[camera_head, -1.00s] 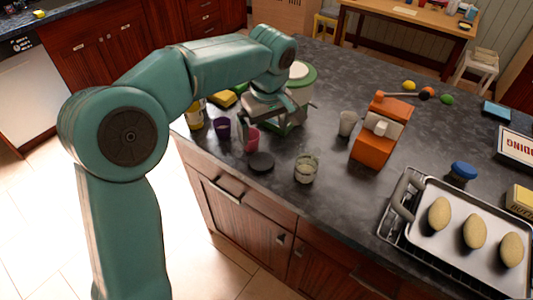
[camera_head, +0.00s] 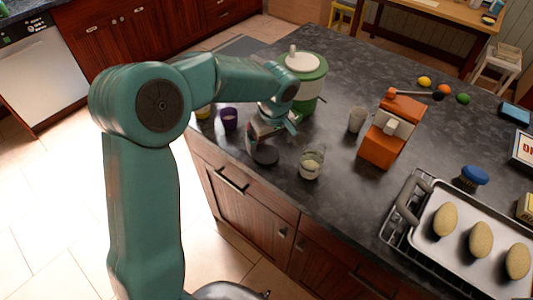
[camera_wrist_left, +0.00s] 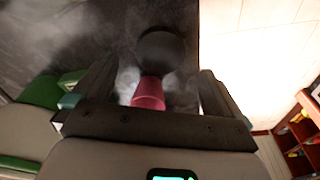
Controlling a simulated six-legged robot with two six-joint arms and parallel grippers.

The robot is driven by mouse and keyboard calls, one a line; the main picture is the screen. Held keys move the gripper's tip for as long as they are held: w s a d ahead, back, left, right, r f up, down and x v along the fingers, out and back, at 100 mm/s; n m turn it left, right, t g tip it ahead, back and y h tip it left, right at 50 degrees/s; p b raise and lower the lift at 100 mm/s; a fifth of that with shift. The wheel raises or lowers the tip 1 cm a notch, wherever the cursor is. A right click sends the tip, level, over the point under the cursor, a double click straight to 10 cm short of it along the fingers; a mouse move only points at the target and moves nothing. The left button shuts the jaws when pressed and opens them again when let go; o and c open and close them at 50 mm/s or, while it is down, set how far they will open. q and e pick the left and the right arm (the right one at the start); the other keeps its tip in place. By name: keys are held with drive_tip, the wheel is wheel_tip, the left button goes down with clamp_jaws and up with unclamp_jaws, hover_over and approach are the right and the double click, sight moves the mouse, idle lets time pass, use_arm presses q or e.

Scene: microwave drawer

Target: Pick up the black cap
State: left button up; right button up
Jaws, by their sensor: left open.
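The black cap (camera_head: 266,157) is a dark round disc lying flat on the grey counter near its front edge. It also shows in the left wrist view (camera_wrist_left: 160,47), beyond the fingertips and roughly centred between them. My left gripper (camera_head: 268,140) is open just above and behind the cap, pointing down, with nothing held. In the left wrist view its fingers (camera_wrist_left: 157,76) stand wide apart, and a pink cup (camera_wrist_left: 149,93) shows between them, nearer than the cap. The arm largely hides that cup in the head view. My right gripper is not in view.
A clear glass (camera_head: 311,163) stands just right of the cap. A purple cup (camera_head: 229,118) is to the left and a green-and-white container (camera_head: 310,80) behind. An orange machine (camera_head: 383,139) and a tray of potato-like items (camera_head: 432,203) are farther right.

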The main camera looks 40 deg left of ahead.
sight(267, 154)
use_arm(q)
drive_tip(key=f, duration=0.2)
drive_tip(key=a+f+p, duration=0.1)
drive_tip(key=f, duration=0.2)
drive_tip(key=shift+w, duration=0.2)
drive_tip(key=shift+s+f, duration=0.1)
drive_tip(key=shift+f, duration=0.05)
drive_tip(key=shift+d, duration=0.1)
drive_tip(key=c, duration=1.1)
drive_tip(key=shift+r, duration=0.2)
wheel_tip(267, 154, up, 20)
drive_tip(key=shift+f+b, duration=0.15)
drive_tip(key=shift+b, duration=0.15)
